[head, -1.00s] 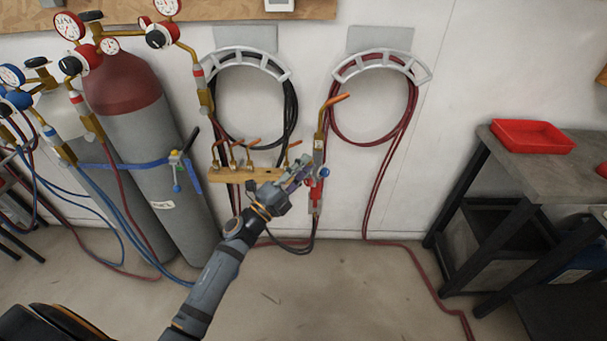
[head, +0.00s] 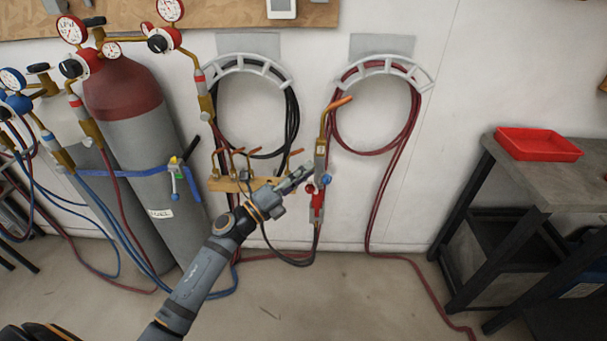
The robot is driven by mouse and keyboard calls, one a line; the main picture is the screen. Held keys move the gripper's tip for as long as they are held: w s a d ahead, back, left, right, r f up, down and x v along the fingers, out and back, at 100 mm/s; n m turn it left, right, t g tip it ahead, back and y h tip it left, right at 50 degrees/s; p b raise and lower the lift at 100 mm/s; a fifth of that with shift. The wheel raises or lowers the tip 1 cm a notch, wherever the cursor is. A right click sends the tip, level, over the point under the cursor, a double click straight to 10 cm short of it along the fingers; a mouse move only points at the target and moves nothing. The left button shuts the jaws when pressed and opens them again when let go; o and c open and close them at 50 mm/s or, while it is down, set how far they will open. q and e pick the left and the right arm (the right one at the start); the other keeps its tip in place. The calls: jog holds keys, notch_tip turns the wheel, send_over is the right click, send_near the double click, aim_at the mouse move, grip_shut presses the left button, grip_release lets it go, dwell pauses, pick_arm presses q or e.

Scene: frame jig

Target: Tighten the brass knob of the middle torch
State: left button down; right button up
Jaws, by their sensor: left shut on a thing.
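A torch (head: 321,150) stands upright against the wall, with a brass neck and an orange-copper tip at the top. It has a blue knob (head: 326,179) and a red part (head: 317,203) low on its body. My left gripper (head: 303,177) reaches up from the lower left to the torch's left side. Its fingers are shut at the torch body, at the height of the blue knob. The brass knob is too small and covered by the fingers to make out. My right gripper is not in view.
A wooden rack (head: 228,185) with several copper-tipped pieces is just left of my gripper. Gas cylinders (head: 150,150) with gauges stand at left. Black (head: 291,110) and red (head: 373,150) hoses hang on wall hangers. A workbench (head: 566,180) with a red tray (head: 538,144) is at right.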

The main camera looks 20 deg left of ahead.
pick_arm(q)
jog(key=c, duration=1.2)
grip_release()
jog(key=shift+v, duration=5.95)
jog(key=shift+f, duration=0.1)
